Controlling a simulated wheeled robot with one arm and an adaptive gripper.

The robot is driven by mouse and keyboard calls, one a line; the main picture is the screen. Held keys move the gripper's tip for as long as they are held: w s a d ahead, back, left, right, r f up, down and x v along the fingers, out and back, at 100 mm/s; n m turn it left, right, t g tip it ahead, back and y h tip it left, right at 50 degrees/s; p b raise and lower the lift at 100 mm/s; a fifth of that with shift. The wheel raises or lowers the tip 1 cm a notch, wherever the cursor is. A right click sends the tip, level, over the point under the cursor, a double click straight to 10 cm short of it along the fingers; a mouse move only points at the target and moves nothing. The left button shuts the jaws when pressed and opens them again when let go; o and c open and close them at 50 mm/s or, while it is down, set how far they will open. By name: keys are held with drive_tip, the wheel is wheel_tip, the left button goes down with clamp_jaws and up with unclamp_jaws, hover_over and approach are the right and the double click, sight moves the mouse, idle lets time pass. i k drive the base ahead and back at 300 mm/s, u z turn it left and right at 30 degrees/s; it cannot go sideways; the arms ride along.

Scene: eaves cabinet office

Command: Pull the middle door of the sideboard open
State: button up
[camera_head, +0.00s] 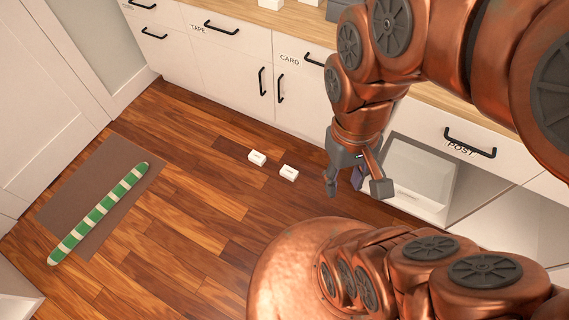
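The sideboard (225,62) runs along the back wall, with white fronts, black bar handles and a wooden top. Two vertical handles, a left one (262,81) and a right one (280,89), sit close together on neighbouring door fronts below the drawers marked TAPE and CARD. Both of these doors look shut. Part of the front to their right is hidden behind my arm. My gripper (356,188) points down in front of the sideboard, right of these handles, with its fingers spread. No handle shows between the fingers.
Below the POST drawer (465,140) is an open recess with a pale box-like shape (425,180). Two small white blocks (273,165) lie on the wooden floor. A green-striped roll (98,213) lies on a brown mat (75,190) at left.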

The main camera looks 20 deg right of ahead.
sight(244, 81)
drive_tip(key=u, duration=0.05)
drive_tip(key=k, duration=0.2)
drive_tip(key=u, duration=0.9)
drive_tip(key=i, duration=0.85)
